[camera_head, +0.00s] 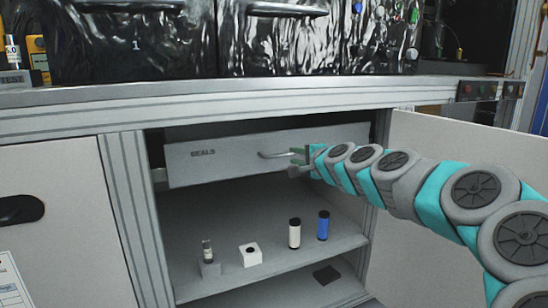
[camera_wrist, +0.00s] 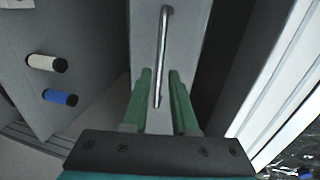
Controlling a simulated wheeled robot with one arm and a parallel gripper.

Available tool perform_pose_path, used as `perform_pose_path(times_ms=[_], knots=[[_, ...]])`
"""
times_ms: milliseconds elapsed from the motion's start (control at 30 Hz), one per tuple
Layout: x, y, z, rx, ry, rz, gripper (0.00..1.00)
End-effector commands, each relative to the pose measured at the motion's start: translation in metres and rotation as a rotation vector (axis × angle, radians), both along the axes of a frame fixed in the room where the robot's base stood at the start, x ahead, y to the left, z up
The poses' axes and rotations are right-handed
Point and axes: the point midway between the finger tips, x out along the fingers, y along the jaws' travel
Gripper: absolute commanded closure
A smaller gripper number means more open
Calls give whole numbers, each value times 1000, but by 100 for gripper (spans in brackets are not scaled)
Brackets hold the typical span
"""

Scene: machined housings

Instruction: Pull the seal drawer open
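The seal drawer (camera_head: 228,155) is a grey front marked "SEALS" at the top of the open cabinet. How far out it stands I cannot tell. Its metal bar handle (camera_head: 274,155) sits right of the label; it also shows in the wrist view (camera_wrist: 163,50). My gripper (camera_head: 300,160) is at the right part of the handle. In the wrist view its two green fingers (camera_wrist: 162,80) stand apart, one on each side of the bar's lower end, with gaps visible. Contact with the bar is not clear.
Below the drawer, a shelf (camera_head: 285,275) carries a small vial (camera_head: 207,252), a white block (camera_head: 250,255), a white cylinder (camera_head: 294,233) and a blue cylinder (camera_head: 323,226). A white cabinet door (camera_head: 450,150) stands open on the right, behind my arm. The worktop edge (camera_head: 250,93) runs above.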

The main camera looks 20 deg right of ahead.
Motion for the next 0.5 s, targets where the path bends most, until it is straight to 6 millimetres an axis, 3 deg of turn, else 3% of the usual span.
perform_pose_path(times_ms=[300, 500], knots=[[45, 4, -10, -3, 3, 6, 74], [57, 6, -12, -4, 2, 7, 74]])
